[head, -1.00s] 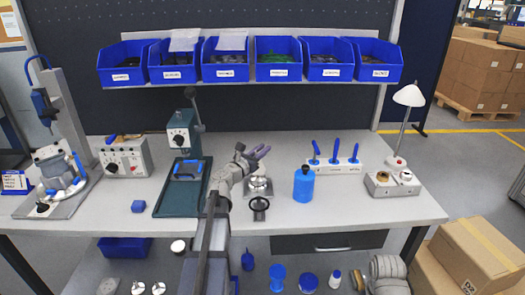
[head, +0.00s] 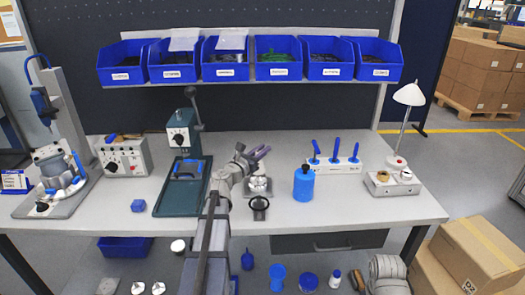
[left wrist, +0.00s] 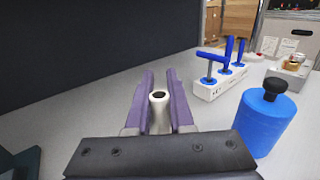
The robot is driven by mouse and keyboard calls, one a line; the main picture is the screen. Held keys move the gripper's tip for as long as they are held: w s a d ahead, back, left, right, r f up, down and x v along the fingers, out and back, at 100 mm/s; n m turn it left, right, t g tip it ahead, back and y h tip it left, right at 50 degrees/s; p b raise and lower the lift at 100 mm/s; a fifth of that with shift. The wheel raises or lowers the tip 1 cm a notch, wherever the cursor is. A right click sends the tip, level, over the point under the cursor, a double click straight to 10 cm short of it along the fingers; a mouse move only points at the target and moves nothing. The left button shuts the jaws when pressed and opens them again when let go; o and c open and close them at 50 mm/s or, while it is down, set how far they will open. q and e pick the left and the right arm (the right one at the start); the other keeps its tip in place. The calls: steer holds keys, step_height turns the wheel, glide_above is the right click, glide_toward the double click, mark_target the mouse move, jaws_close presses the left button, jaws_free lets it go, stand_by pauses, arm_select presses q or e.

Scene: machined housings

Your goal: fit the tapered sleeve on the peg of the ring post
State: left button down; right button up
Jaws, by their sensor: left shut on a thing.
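My left gripper (head: 257,155) reaches over the middle of the workbench from the front. In the left wrist view its purple fingers (left wrist: 160,104) are shut on a pale, round sleeve (left wrist: 159,111) with a dark hole in its top. The sleeve is upright between the fingers. I cannot tell which is the ring post, and no peg shows clearly.
A blue bottle (head: 304,184) stands to the right, in front of a white rack (head: 344,167) with blue-handled tools. A green press (head: 180,190) stands to the left. Blue bins (head: 226,68) line the shelf above. Bare bench (head: 345,207) lies at the front right.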

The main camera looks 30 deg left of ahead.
arm_select(q)
steer(key=shift+f+b, duration=1.35)
stand_by(0.5)
steer(key=c, duration=0.7)
jaws_free()
steer(key=s, duration=0.8)
steer(key=shift+a, duration=0.3)
steer(key=shift+w, duration=0.1)
